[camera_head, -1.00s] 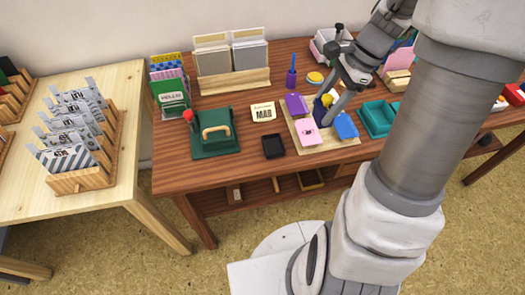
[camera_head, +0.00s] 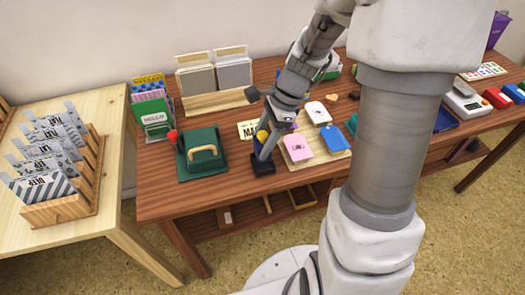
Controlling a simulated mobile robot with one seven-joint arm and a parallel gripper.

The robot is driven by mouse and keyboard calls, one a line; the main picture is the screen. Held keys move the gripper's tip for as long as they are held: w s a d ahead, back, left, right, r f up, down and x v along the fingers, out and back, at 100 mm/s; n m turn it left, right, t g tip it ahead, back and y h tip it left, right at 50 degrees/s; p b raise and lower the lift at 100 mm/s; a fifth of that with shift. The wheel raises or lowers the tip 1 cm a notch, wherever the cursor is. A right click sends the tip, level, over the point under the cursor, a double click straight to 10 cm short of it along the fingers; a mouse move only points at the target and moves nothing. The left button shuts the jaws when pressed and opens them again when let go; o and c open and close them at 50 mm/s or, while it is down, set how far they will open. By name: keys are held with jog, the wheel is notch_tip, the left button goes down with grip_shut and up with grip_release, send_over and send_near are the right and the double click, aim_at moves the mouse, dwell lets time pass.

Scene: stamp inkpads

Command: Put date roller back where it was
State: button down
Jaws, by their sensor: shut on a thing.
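My gripper (camera_head: 266,150) is low over the small black tray (camera_head: 262,168) at the table's front, left of the mat. It is shut on a small dark blue and yellow thing, which I take to be the date roller (camera_head: 262,136). My fingers hide much of it. I cannot tell whether its lower end touches the tray.
A date card (camera_head: 247,130) lies behind. The table's front edge is near.

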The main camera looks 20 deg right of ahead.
jog(key=shift+f+b, duration=0.5)
jog(key=shift+f, duration=1.15)
jog(key=shift+f, duration=0.2)
jog(key=shift+c, duration=0.6)
grip_release()
jog(key=shift+r, duration=0.15)
